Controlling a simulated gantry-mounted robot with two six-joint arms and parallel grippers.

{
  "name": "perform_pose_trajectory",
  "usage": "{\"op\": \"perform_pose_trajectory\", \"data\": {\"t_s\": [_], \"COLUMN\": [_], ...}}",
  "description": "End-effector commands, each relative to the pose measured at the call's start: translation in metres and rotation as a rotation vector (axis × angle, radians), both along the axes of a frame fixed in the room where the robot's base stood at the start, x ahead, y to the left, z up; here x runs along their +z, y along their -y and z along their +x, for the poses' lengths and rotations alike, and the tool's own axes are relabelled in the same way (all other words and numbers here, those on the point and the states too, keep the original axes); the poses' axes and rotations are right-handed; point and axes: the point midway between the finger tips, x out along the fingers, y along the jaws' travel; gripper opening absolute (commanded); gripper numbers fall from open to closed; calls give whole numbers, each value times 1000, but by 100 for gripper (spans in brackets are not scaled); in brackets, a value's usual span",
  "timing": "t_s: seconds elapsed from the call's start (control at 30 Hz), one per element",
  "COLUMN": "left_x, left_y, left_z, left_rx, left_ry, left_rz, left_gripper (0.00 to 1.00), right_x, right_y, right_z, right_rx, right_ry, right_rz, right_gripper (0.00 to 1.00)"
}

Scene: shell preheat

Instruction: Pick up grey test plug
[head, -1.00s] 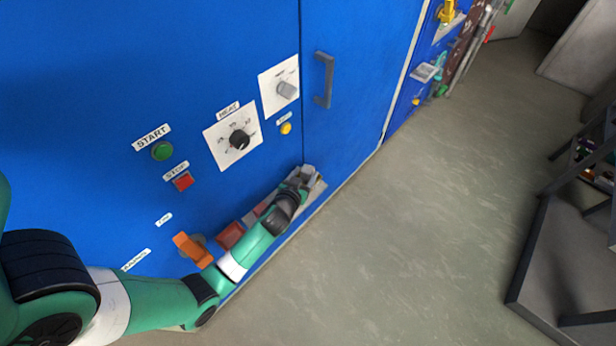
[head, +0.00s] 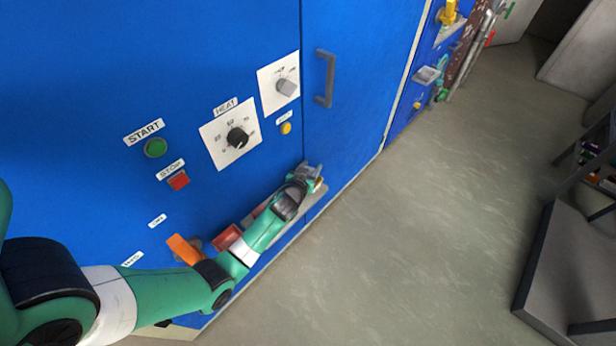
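My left arm reaches in from the lower left along the front of the blue cabinet. Its gripper (head: 312,176) is over a small light grey ledge (head: 316,198) at the foot of the cabinet. The fingers are small and partly hidden by the wrist, so I cannot tell whether they are open or shut. I cannot make out the grey test plug; it may be hidden by the gripper or wrist. My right gripper is out of view.
The blue cabinet (head: 230,40) carries a green START button (head: 156,148), a red STOP button (head: 178,181), a HEAT dial (head: 237,138), a grey knob (head: 286,87) and a door handle (head: 325,79). An orange lever (head: 184,250) and red box (head: 228,237) are beside my arm.

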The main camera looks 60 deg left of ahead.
Motion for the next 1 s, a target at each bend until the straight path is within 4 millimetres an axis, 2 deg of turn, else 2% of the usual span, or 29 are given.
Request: {"op": "perform_pose_trajectory", "data": {"t_s": [0.03,0.1,0.37,0.53,0.7,0.77,0.93,1.0], "left_x": [0,0,1,12,42,53,101,107], "left_y": [0,0,0,0,0,10,41,59], "left_z": [0,0,0,0,0,-7,-30,-43], "left_rx": [0,0,0,0,-1,-2,-4,-6], "left_ry": [0,1,1,2,2,1,0,-2], "left_rz": [0,1,1,1,0,0,1,-1], "left_gripper": [10,0,0,0,0,0,0,0], "right_x": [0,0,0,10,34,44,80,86], "right_y": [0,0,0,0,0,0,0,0], "right_z": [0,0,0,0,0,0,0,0], "right_rx": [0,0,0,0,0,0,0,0], "right_ry": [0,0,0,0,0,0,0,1], "right_rz": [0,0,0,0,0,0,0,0], "right_gripper": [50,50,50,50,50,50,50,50]}}
